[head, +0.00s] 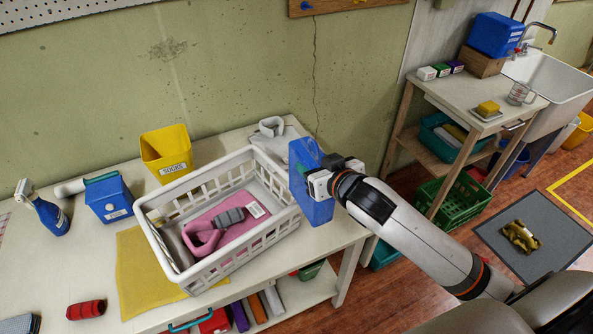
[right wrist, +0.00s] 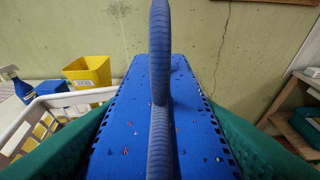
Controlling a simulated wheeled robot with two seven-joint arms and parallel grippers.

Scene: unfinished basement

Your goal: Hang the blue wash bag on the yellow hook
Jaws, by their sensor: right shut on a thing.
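The blue wash bag (head: 318,211) is held upright by my right gripper (head: 319,181), just beyond the right end of the white basket. In the right wrist view the bag's blue top (right wrist: 110,145) fills the middle, with a ribbed blue loop handle (right wrist: 159,50) standing up from it. My right gripper is shut on the bag; its fingertips are partly hidden by it. A wooden hook board (head: 345,5) is cut off at the top of the head view. My left gripper is out of view.
The white basket (head: 160,243) holds pink and grey things on the table (head: 70,275). A yellow tub (head: 166,154), blue container (head: 109,203) and spray bottle (head: 46,211) stand left of it. A shelf unit (head: 452,92) and sink (head: 550,80) are at right. The wall below the board is bare.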

